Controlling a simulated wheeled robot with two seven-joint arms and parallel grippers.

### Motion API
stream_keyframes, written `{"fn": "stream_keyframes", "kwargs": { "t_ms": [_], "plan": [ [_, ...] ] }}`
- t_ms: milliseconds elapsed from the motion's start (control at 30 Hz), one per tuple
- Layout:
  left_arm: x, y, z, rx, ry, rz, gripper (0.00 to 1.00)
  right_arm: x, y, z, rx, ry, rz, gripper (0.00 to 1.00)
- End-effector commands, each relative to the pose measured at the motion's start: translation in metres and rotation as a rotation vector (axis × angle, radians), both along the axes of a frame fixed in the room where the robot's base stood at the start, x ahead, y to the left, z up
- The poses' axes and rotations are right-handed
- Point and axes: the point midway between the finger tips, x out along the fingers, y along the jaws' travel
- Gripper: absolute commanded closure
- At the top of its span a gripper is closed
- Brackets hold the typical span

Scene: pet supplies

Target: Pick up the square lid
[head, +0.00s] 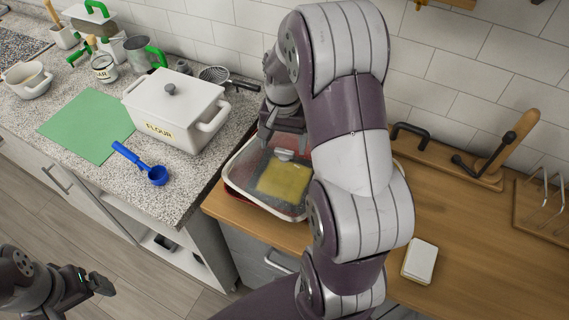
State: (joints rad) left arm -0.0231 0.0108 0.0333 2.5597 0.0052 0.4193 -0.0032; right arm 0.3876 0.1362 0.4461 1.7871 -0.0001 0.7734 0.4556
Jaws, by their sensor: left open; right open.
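A rectangular lid (240,163) with a pale rim and a see-through top appears to lie on a red-edged dish, left of my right arm. A small pale handle (283,155) shows on it, and a yellow slab (284,182) shows through or on it. My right gripper (281,142) is open and points down just above the handle; my arm hides the lid's right side, and contact cannot be told. My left gripper (101,284) is open and empty at the lower left, over the floor, away from the counters.
A white FLOUR box (172,122) with a grey-knobbed lid stands on the granite counter, left of the dish. A blue scoop (142,164) and green mat (88,124) lie nearby. A small white block (420,261) lies on the wooden counter (470,235), which has free room at right.

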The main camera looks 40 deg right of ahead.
Motion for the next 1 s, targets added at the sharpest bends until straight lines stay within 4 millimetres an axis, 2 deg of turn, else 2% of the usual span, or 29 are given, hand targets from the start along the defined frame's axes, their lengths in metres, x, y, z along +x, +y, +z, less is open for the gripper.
{"fn": "stream_keyframes", "kwargs": {
  "t_ms": [67,200,400,433,600,667,700,1000],
  "plan": [
    [0.0,0.0,0.009,0.0,0.0,0.0,0.06,-0.005,-0.001,-0.012,0.002,0.004,-0.001,0.17],
    [0.0,0.0,0.009,0.0,0.0,0.0,0.06,-0.004,-0.001,-0.032,0.001,0.001,0.001,0.17],
    [0.0,0.0,0.008,0.0,0.0,0.0,0.06,-0.003,-0.001,-0.034,0.0,-0.001,0.001,0.17],
    [0.0,0.0,0.008,0.0,0.0,0.0,0.06,-0.003,-0.001,-0.034,0.0,-0.001,0.001,0.2],
    [0.0,0.0,0.008,0.0,0.0,0.0,0.06,-0.003,-0.001,-0.034,0.0,-0.001,0.001,0.76],
    [0.0,0.0,0.008,0.0,0.0,0.0,0.06,-0.003,-0.001,-0.034,0.0,-0.001,0.001,0.95],
    [0.0,0.0,0.008,0.0,0.0,0.0,0.06,-0.003,-0.001,-0.034,0.0,-0.001,0.001,1.0],
    [0.0,0.0,0.008,0.0,0.0,0.0,0.06,-0.003,-0.001,-0.033,-0.002,-0.004,0.001,1.0]
  ]
}}
